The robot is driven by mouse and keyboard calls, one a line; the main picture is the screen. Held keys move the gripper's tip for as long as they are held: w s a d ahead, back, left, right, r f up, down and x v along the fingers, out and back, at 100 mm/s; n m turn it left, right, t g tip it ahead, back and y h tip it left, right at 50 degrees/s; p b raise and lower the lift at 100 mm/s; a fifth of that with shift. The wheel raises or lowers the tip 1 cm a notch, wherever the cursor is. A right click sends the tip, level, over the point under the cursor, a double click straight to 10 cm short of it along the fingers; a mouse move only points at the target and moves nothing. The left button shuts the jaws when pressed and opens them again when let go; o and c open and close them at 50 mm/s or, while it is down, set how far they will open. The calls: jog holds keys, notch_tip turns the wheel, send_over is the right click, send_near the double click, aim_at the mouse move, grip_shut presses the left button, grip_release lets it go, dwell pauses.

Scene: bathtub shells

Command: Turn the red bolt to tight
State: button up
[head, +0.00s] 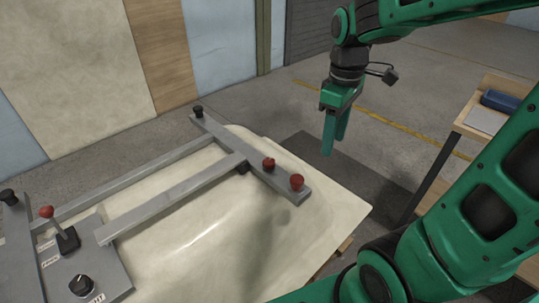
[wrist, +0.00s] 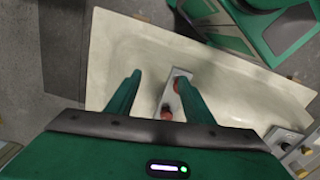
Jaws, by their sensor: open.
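Two red bolt heads, a darker one (head: 269,164) and a brighter one (head: 297,182), stand on the right end of a grey metal crossbar (head: 222,135) over a cream bathtub shell (head: 225,232). I cannot tell which of the two is the task's red bolt. My gripper (head: 335,145) is open and empty, pointing down, above and to the right of the bolts in the head view.
Black knobs (head: 197,111) (head: 8,197) sit on the frame's other ends. A panel (head: 85,265) at lower left carries a red-tipped lever (head: 46,211) and a black dial (head: 83,286). A wooden table (head: 470,125) with a blue box (head: 501,101) stands at right.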

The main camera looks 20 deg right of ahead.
aim_at(269, 160)
jog(key=w+a+f+n, duration=0.2)
jog(key=w+a+n, duration=1)
jog(key=a, duration=0.1)
jog(key=f, duration=1)
jog(key=shift+s+d, duration=0.1)
jog(key=shift+d, duration=0.15)
jog(key=c, duration=1)
jog(key=shift+d, duration=0.15)
jog(key=shift+c, duration=0.2)
